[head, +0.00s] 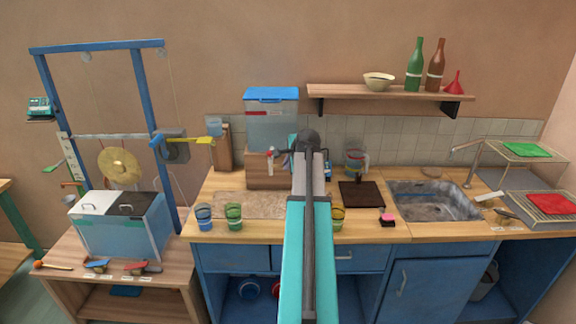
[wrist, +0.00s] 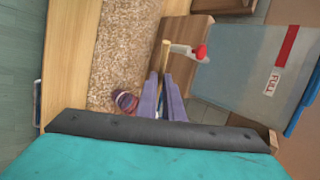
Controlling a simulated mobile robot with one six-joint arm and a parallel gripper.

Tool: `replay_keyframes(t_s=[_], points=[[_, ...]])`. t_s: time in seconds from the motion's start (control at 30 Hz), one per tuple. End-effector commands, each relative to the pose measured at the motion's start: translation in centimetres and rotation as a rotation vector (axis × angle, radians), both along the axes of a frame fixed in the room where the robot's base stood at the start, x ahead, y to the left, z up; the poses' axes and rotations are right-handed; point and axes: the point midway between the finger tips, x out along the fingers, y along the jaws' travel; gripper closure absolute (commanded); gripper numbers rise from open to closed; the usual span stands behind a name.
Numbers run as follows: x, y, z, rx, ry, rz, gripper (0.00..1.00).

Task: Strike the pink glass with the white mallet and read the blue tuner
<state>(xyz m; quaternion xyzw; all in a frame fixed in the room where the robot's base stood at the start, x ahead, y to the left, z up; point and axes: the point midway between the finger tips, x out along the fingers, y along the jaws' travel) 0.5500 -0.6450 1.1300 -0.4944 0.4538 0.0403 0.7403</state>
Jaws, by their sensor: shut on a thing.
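In the wrist view, my gripper (wrist: 165,76) is shut on a thin light-wooden stick (wrist: 165,56), which looks like a mallet handle; no white head can be made out. A small pink-purple glass (wrist: 125,101) stands on the speckled mat just left of the fingers. I cannot tell whether anything touches it. In the head view, my arm covers this glass and the gripper's fingers. A small blue item (head: 327,169) just right of my arm may be the blue tuner; no reading is legible.
Blue (head: 203,217), green (head: 234,217) and amber (head: 337,218) glasses stand along the counter front. A blue-lidded water tank (head: 271,125) with a red-handled tap (wrist: 200,53) is on a wooden block behind. A sink (head: 433,205) lies right; a frame with a gong (head: 120,167) stands left.

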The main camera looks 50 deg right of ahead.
Motion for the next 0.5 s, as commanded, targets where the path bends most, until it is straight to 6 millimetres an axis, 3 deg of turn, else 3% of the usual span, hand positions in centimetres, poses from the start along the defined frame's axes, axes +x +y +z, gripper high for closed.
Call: replay_keyframes(t_s=[0.23, 0.5], points=[[-0.1, -0.5, -1.3, 0.037, -0.008, -0.002, 1.00], [-0.4, -1.9, -6.3, 0.186, -0.046, -0.003, 1.00]])
